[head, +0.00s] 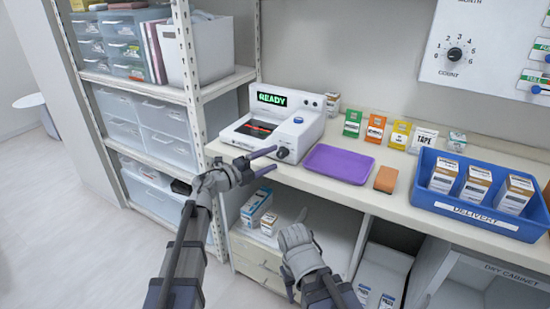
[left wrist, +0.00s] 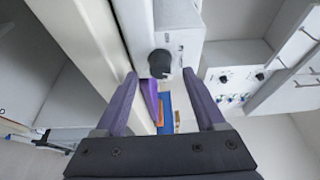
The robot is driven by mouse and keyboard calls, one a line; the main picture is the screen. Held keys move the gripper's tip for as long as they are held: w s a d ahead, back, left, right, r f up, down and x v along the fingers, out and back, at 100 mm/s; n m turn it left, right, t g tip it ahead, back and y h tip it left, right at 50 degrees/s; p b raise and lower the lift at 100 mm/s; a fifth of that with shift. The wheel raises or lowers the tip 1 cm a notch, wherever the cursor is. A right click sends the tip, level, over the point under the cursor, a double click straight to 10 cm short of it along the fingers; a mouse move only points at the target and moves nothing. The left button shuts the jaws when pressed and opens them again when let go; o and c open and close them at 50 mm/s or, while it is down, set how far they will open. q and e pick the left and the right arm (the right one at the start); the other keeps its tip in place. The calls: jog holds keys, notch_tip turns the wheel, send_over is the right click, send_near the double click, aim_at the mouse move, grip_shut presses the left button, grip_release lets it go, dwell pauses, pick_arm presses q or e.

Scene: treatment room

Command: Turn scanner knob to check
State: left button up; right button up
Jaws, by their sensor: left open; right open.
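The white scanner (head: 276,120) stands on the counter in the head view, its display reading READY in green. Its dark knob (head: 283,153) is on the lower front at the right corner. In the left wrist view the knob (left wrist: 160,63) shows just beyond the fingertips, roughly between them. My left gripper (head: 268,161) is open, with purple-grey fingers just in front of the scanner and near the knob; nothing is between the fingers. My right gripper (head: 296,223) is lower, in front of the open shelf under the counter. Its fingertips are hard to make out.
A purple tray (head: 338,164) and an orange block (head: 386,179) lie right of the scanner. A blue delivery bin (head: 425,187) holds white-and-brown boxes farther right. A shelf rack (head: 191,80) stands close on the left. A wall panel with a count dial (head: 454,54) is above.

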pick_arm(q)
jog(key=v, duration=0.5)
jog(key=shift+s+a, duration=0.1)
